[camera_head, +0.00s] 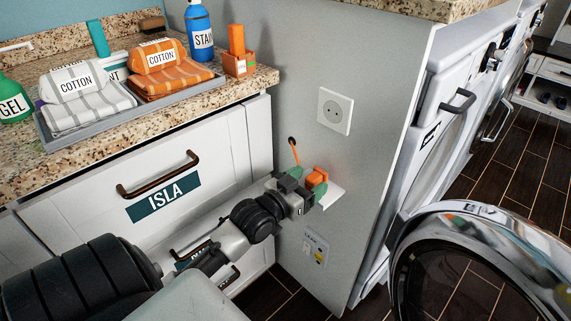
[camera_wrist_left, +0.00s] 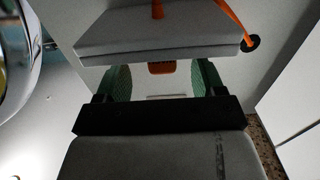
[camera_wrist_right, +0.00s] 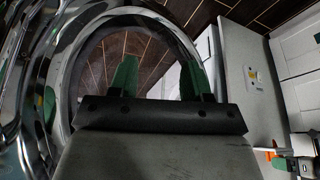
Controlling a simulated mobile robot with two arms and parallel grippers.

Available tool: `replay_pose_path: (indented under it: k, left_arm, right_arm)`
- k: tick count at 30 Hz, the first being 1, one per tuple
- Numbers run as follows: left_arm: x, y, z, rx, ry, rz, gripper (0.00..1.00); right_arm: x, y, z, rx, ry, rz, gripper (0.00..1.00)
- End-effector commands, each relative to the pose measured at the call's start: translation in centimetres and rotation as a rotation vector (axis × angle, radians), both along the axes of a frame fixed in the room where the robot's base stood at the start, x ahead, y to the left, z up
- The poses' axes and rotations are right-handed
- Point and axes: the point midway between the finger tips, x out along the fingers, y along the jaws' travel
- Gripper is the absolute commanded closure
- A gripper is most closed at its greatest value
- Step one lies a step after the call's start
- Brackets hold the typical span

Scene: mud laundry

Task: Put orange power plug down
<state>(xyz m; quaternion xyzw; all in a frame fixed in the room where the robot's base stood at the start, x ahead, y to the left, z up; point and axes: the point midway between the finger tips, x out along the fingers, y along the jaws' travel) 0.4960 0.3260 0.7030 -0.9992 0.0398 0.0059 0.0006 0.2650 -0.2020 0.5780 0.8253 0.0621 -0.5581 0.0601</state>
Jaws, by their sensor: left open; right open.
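The orange power plug (camera_head: 317,178) is at a small white wall ledge (camera_head: 331,196) on the grey side panel. My left gripper (camera_head: 308,190) is open, its green fingers beside the plug. In the left wrist view an orange part of the plug (camera_wrist_left: 161,68) shows between the spread fingers, partly hidden by a pale slab; I cannot tell whether a finger touches it. An orange cable (camera_head: 294,152) runs from a dark hole in the panel. My right gripper (camera_wrist_right: 160,80) is open and empty in front of the round washer door; it is outside the head view.
A white wall socket (camera_head: 335,111) is above the ledge, and another plate (camera_head: 316,248) is below it. An open round washer door (camera_head: 480,255) stands at the right. The granite counter (camera_head: 215,93) holds a tray with folded towels, bottles and an orange holder.

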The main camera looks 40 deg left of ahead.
Motion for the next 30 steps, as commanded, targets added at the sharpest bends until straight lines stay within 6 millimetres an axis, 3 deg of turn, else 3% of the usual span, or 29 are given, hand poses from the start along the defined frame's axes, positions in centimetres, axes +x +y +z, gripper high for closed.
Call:
replay_pose_path:
  k: [4, 9, 19, 25, 30]
  left_arm:
    - [-3.4, 0.3, 0.3, 0.0, 0.001, 0.0, 0.31]
    - [-6.4, 0.6, 0.4, -0.001, -0.003, 0.001, 0.31]
    - [-8.9, 0.2, -0.2, 0.001, 0.029, -0.001, 0.31]
    - [-11.2, -4.0, -5.4, 0.042, 0.359, -0.02, 0.31]
    - [-16.0, -8.3, -9.7, 0.106, 0.753, -0.039, 0.31]
  right_arm:
    - [-1.4, -0.5, 0.3, -0.018, 0.081, -0.007, 0.52]
    - [-1.2, -0.4, 0.8, -0.016, 0.072, -0.007, 0.52]
    - [-1.2, -0.4, 1.0, -0.016, 0.07, -0.007, 0.52]
    - [-1.2, -0.4, 1.0, -0.016, 0.07, -0.006, 0.52]
    - [-1.2, -0.4, 1.0, -0.016, 0.07, -0.006, 0.52]
